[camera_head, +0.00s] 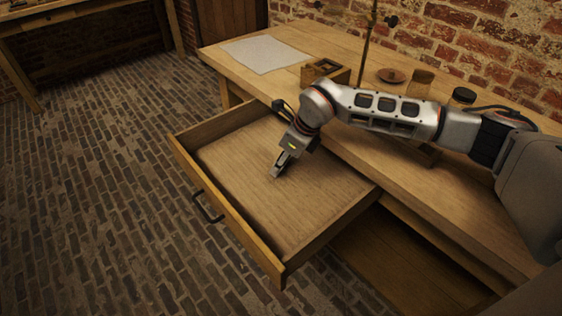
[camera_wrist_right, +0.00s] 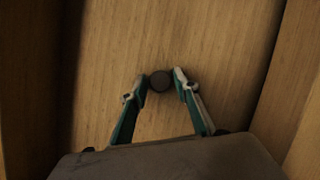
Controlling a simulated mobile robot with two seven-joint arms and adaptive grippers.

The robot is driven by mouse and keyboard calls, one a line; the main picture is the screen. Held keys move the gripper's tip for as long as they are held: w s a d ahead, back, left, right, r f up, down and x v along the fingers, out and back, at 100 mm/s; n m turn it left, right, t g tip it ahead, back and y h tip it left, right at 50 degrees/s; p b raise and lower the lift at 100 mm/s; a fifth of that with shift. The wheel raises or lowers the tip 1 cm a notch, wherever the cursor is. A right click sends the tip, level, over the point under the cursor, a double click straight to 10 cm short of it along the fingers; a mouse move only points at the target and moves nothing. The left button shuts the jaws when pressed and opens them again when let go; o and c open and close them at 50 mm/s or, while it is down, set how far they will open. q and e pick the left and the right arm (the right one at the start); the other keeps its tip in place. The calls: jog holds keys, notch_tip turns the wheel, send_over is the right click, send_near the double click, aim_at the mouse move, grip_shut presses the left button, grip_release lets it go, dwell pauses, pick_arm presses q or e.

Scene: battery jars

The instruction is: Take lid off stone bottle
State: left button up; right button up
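My right gripper (camera_head: 279,167) points down into the open drawer, over its bare wooden bottom. In the right wrist view its two teal-edged fingers (camera_wrist_right: 160,80) close in on a small dark round piece (camera_wrist_right: 160,81), which lies between the tips and appears to touch both. It may be a lid or stopper seen end on. A tan pot (camera_head: 420,83) and a jar with a dark lid (camera_head: 463,97) stand on the table, partly behind my right arm. I cannot tell which is the stone bottle. My left gripper is not in view.
The drawer (camera_head: 229,245) is pulled out from the wooden table (camera_head: 225,55). A paper sheet (camera_head: 265,53), a small wooden box (camera_head: 325,68), a thin upright rod (camera_head: 369,40) and a brown saucer (camera_head: 392,75) are on the table. The drawer looks otherwise empty.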

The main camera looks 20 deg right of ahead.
aim_at(286, 173)
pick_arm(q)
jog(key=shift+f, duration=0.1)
pick_arm(e)
jog(key=shift+r, duration=0.25)
jog(key=p+v, duration=0.1)
jog(key=v, duration=0.3)
jog(key=shift+w+r, duration=0.1)
jog(key=shift+r, duration=0.2)
pick_arm(q)
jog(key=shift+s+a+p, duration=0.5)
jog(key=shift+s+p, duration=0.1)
jog(key=shift+p, duration=0.45)
pick_arm(e)
jog(key=v, duration=0.7)
jog(key=shift+s, duration=0.35)
jog(key=shift+d, duration=0.15)
